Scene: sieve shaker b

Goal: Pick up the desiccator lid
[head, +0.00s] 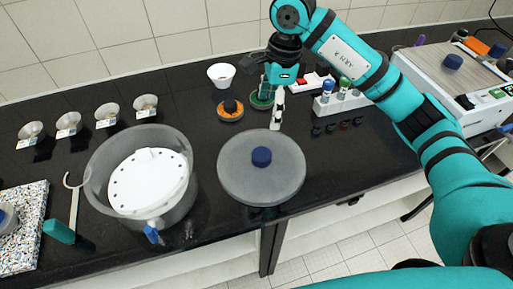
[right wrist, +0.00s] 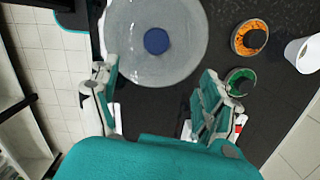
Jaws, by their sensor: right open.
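The desiccator lid (head: 240,178) is a round, translucent grey disc with a blue knob (head: 261,157) in its middle. It lies on the black bench, right of the open desiccator bowl (head: 101,165), which has a white perforated plate (head: 150,182) inside. My right gripper (head: 277,107) is above the bench just behind the lid. In the right wrist view the gripper (right wrist: 158,90) is open and empty, its fingers wide apart, with the lid (right wrist: 190,55) and knob (right wrist: 157,41) ahead between and beyond the fingertips. My left gripper is not in view.
A white cup (head: 221,75), an orange-filled dish (head: 230,110) and a green-filled dish (head: 262,99) stand near the gripper. A rack of bottles (head: 342,101) is to its right. Several small bowls (head: 107,115) line the back left. The bench's front edge is close to the lid.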

